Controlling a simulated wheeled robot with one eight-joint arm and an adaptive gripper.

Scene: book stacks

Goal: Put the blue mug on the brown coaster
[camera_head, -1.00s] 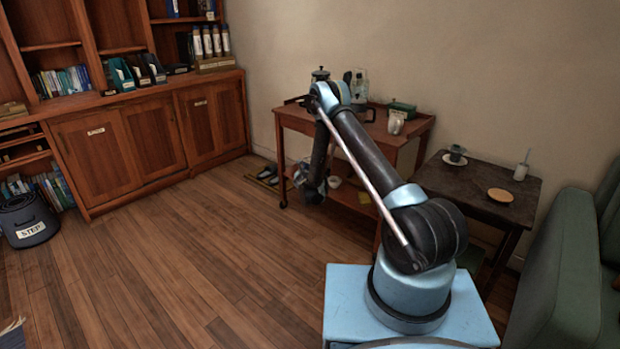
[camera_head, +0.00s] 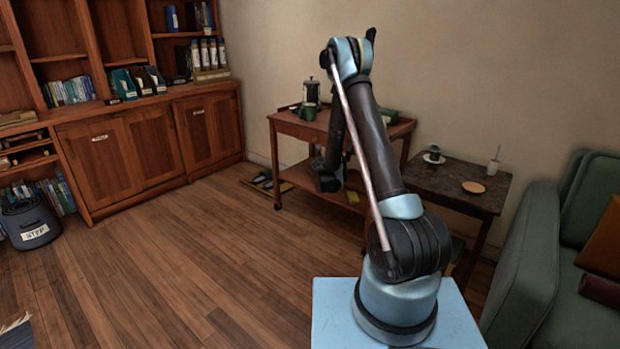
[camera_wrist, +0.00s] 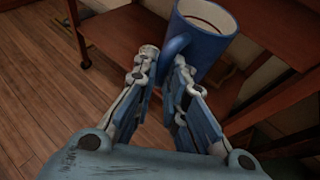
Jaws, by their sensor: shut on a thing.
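In the head view the mug and fingertips are hidden behind my arm. The brown coaster (camera_head: 473,187), a small round tan disc, lies bare on the dark side table (camera_head: 450,180), right of my arm and well away from my gripper.
A dark green cup on a pale saucer (camera_head: 433,155) and a white container with a stick (camera_head: 493,167) share the side table. A wooden trolley (camera_head: 290,125) holds a coffee press (camera_head: 311,92) and a green mug (camera_head: 307,112). A green sofa (camera_head: 530,255) stands right; open floor lies left.

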